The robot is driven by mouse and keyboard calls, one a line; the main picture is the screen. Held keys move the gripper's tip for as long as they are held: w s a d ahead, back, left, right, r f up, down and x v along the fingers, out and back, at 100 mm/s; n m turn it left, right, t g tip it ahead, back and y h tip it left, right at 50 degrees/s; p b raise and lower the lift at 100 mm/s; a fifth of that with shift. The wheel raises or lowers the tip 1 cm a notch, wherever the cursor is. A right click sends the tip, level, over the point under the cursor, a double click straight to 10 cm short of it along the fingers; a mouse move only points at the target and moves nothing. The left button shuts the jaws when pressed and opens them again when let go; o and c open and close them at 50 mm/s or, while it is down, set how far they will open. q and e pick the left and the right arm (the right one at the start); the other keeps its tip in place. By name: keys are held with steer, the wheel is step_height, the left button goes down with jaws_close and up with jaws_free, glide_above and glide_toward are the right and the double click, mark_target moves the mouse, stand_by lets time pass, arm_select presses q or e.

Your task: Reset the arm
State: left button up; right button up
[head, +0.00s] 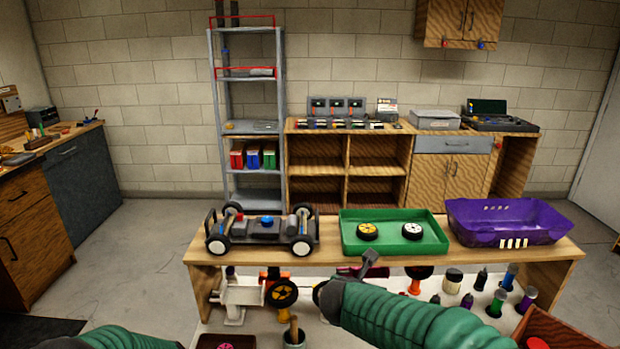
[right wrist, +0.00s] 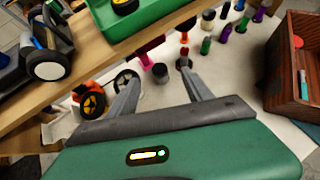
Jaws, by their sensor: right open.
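My right arm (head: 410,315), with its green sleeve, reaches in from the lower right in the head view. Its gripper (head: 346,276) is over the white work surface, just in front of the wooden shelf. In the right wrist view the right gripper (right wrist: 157,76) has its two grey fingers spread apart with nothing between them. Part of my left arm (head: 105,338) shows as a green sleeve at the bottom left edge of the head view; its gripper is out of view.
A racecar chassis (head: 262,229), a green tray (head: 380,246) with two wheels and a purple bin (head: 500,215) stand on the raised wooden shelf (head: 330,266). Below, several bottles and tools crowd the white surface (head: 370,337). A wooden box (head: 565,327) is at lower right.

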arm_select(q)
steer(key=s+a+r+m+t+y+p, duration=0.3)
steer(key=s+a+r+m+y, duration=0.3)
steer(key=s+r+m, duration=0.3)
steer(key=r+m+t+y, duration=0.1)
steer(key=m, duration=0.2)
steer(key=shift+a+r+t+y, duration=0.15)
steer(key=shift+r+t+y, duration=0.2)
steer(key=shift+t+y, duration=0.05)
arm_select(e)
steer(key=s+d+f+m+g+y, duration=0.1)
steer(key=s+f+m, duration=0.3)
steer(key=s+m, duration=0.6)
steer(key=s+d+f+m+g+y, duration=0.1)
steer(key=s+d+f+m+g, duration=0.2)
steer(key=s+m, duration=0.6)
steer(key=s+d+f+m+g+y, duration=0.2)
steer(key=s+f+m, duration=0.3)
steer(key=s+m, duration=0.5)
steer(key=shift+s+d+m+g, duration=0.4)
steer(key=shift+d+m, duration=0.35)
steer(key=shift+m, duration=0.45)
arm_select(q)
steer(key=shift+s, duration=0.15)
